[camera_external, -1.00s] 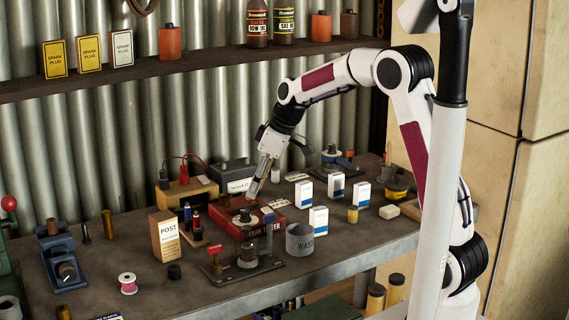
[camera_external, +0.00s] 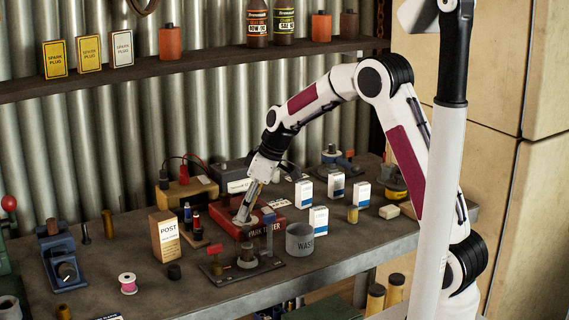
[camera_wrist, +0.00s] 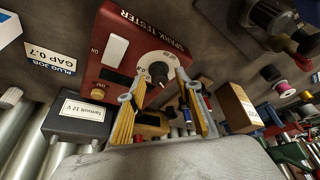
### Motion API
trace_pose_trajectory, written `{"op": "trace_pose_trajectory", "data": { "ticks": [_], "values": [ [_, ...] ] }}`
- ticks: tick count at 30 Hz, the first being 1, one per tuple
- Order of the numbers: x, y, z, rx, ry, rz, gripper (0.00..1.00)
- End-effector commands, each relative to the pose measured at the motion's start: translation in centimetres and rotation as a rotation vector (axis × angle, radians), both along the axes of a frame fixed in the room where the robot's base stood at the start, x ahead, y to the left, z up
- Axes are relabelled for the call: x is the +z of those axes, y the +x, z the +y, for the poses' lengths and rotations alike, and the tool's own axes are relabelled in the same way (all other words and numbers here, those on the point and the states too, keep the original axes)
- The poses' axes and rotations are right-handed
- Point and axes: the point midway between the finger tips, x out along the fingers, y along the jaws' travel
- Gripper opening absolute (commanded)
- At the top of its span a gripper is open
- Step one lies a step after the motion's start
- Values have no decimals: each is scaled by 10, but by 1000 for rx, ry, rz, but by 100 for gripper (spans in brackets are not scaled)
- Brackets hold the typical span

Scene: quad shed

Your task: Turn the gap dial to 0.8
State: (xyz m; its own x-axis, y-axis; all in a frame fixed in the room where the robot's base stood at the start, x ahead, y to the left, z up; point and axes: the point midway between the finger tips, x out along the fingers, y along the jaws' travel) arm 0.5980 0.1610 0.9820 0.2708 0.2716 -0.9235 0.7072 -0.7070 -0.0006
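The red spark tester (camera_external: 274,221) sits on the bench and also shows in the wrist view (camera_wrist: 112,50), upside down. Its gap dial (camera_wrist: 157,70) is a black knob on a round white scale; the scale figures are too small to read. My gripper (camera_external: 240,220) points down at the tester. In the wrist view, the fingertips of my gripper (camera_wrist: 160,80) are spread, one on each side of the dial. I cannot tell whether they touch the knob. In the external view my fingers partly hide the dial.
A plug job card (camera_wrist: 49,62) reads GAP 0.7. A 12 V battery (camera_wrist: 74,118) stands behind the tester. The spark plug stand (camera_external: 245,262), waste cup (camera_external: 300,240), POST box (camera_external: 164,236) and white cartons (camera_external: 318,220) stand close around it.

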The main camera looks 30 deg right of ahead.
Motion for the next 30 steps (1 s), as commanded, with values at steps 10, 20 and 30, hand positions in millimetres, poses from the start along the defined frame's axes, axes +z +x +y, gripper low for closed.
{"op": "trace_pose_trajectory", "data": {
  "ticks": [10,20,30],
  "values": [
    [0,0,0,0,0,0,1],
    [0,0,0,-4,0,0,0],
    [0,-1,0,-67,-1,1,0]
  ]
}}
